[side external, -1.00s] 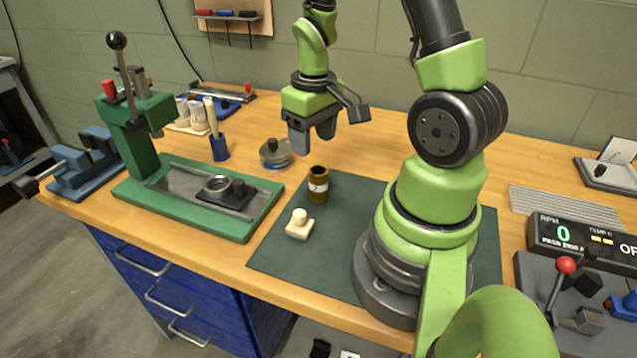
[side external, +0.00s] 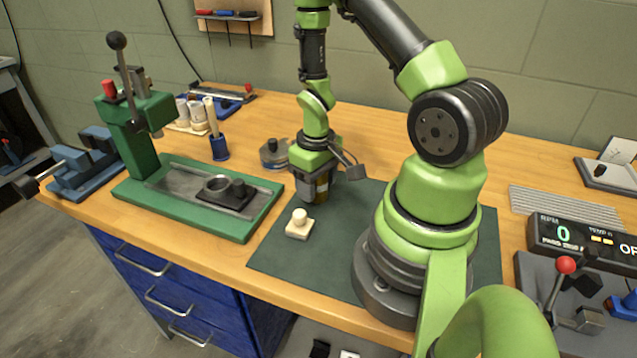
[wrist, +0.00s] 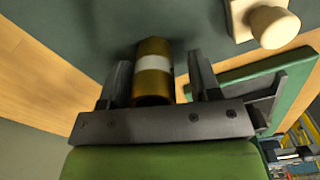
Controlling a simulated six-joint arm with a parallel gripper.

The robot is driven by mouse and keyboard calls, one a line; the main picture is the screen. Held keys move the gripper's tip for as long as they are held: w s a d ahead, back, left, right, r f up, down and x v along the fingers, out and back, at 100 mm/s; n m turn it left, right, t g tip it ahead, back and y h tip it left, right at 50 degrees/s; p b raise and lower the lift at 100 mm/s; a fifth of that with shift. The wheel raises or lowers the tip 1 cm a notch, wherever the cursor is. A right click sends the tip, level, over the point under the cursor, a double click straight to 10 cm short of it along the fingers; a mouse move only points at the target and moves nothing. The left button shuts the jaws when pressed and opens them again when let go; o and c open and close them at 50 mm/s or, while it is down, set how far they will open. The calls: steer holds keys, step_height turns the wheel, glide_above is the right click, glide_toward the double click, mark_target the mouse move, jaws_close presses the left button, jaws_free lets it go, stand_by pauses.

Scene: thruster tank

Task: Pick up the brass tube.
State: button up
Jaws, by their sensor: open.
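The brass tube (wrist: 153,83) with a white band stands on the dark green mat. In the wrist view it sits between the two fingers of my gripper (wrist: 160,80), with a gap visible on each side. In the side view my gripper (side external: 318,190) is low over the mat, and the tube (side external: 320,196) is mostly hidden behind the fingers. My gripper is open, with one finger on either side of the tube.
A cream block with a round knob (side external: 299,224) lies on the mat (side external: 290,262) close by. A round metal piece (side external: 272,155) stands behind the gripper. The green press (side external: 140,150) stands left. The mat's front is clear.

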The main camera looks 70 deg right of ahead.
steer(key=shift+f, duration=0.35)
steer(key=shift+c, duration=0.3)
steer(key=c, duration=0.8)
steer(key=shift+r, duration=0.15)
